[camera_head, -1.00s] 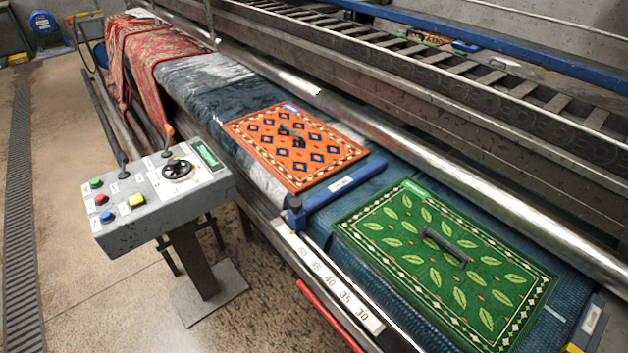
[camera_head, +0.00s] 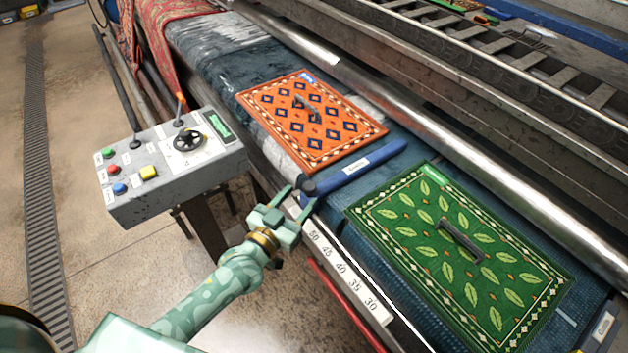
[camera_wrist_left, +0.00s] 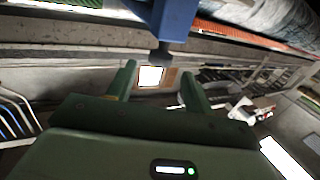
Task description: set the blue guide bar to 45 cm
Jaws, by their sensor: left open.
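The blue guide bar (camera_head: 360,168) lies across the dark blue belt between an orange rug and a green rug. Its dark knob (camera_head: 309,187) sits at its near end, by the top of the white scale (camera_head: 345,275) marked 50, 45, 40, 35, 30, close to the 50 end. My left gripper (camera_head: 295,196) is open at that end, its fingers around or just beside the knob. In the left wrist view the blue end block (camera_wrist_left: 177,20) and dark knob (camera_wrist_left: 160,56) show ahead between the two open fingers (camera_wrist_left: 158,86); contact cannot be told. My right gripper is out of view.
The orange rug (camera_head: 310,118) and the green rug (camera_head: 462,255) lie on the belt on either side of the bar. A grey control box (camera_head: 172,165) with buttons and levers stands left of my arm. A red rail (camera_head: 345,305) runs below the scale.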

